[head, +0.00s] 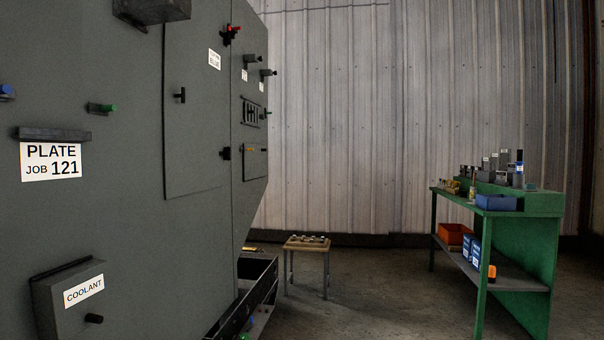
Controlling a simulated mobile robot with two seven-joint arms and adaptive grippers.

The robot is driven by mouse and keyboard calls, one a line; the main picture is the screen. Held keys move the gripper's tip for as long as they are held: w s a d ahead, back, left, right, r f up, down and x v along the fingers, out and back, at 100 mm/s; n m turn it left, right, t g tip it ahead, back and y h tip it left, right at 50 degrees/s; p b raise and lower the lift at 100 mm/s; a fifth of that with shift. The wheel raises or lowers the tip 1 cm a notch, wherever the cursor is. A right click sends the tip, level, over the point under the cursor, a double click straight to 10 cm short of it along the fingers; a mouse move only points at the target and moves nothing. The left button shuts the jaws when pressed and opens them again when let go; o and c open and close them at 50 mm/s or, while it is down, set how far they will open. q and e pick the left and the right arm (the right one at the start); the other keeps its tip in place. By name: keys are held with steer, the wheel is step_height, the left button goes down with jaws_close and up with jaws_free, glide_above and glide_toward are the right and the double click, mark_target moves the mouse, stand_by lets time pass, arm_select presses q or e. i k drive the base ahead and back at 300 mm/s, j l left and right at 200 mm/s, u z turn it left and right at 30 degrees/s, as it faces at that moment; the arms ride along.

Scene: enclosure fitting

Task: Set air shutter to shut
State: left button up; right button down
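A grey enclosure (130,215) fills the left side of the head view, seen at a steep angle. On its far part is a small panel with dark upright slots (250,112), which looks like the air shutter. The panel is small and oblique, so I cannot tell whether the slots are open or shut. Neither of my grippers is in view.
A coolant box (62,305) and a black door handle (181,96) stick out of the enclosure. A low stool (307,243) stands beyond it. A green workbench (540,205) with bins is at right. Floor between them is clear.

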mark_target(259, 116)
steer(key=i, duration=1.1)
steer(key=i+u, duration=0.1)
steer(key=i, duration=1)
steer(key=i+l, duration=0.15)
steer(key=i, duration=0.95)
steer(key=i+l, duration=0.15)
steer(key=i, duration=1)
steer(key=j+u, duration=0.05)
